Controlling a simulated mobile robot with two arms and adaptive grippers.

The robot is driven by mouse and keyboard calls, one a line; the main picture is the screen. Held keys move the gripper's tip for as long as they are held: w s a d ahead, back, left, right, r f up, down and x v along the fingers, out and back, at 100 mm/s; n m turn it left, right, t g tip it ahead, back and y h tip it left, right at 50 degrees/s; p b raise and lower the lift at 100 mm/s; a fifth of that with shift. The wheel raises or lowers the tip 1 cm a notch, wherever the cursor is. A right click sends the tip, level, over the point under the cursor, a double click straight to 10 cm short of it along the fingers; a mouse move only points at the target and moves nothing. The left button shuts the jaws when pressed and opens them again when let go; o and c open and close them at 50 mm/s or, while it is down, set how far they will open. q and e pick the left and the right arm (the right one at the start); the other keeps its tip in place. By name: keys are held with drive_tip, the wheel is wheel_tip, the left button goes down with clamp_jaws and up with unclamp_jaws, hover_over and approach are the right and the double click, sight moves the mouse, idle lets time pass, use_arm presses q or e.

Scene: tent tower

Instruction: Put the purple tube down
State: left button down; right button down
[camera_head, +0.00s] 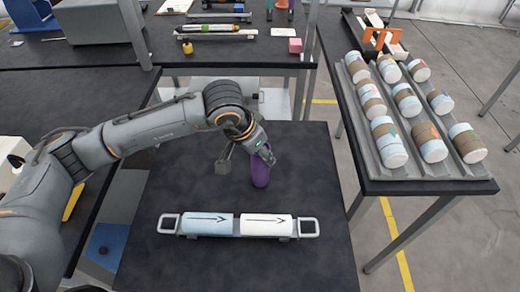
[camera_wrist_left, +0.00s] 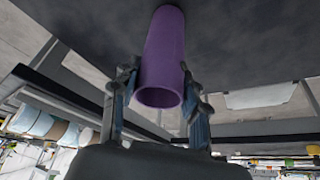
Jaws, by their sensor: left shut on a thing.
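The purple tube (camera_head: 261,172) is in the grasp of my left gripper (camera_head: 262,150) above or at the dark table in the head view. The tube stands roughly upright. In the left wrist view the purple tube (camera_wrist_left: 165,60) lies between the two fingers of my left gripper (camera_wrist_left: 158,100), its open end facing the camera. The far end of the tube meets the dark tabletop in that view, but I cannot tell whether it touches. My right gripper is not in view.
On the near table (camera_head: 180,270), a handled tray (camera_head: 309,228) holds a blue cylinder (camera_head: 207,224) and a white cylinder (camera_head: 265,225) in front of the tube. A rack (camera_head: 437,171) of several banded cylinders stands on the right table. Bare tabletop surrounds the tube.

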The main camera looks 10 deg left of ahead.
use_arm(q)
drive_tip(key=shift+f, duration=0.15)
drive_tip(key=c, duration=0.7)
unclamp_jaws()
drive_tip(key=b+v, duration=0.1)
drive_tip(key=v, duration=1.1)
drive_tip(key=shift+d+r+b, duration=0.1)
drive_tip(key=shift+r+b, duration=0.15)
drive_tip(key=shift+b, duration=0.15)
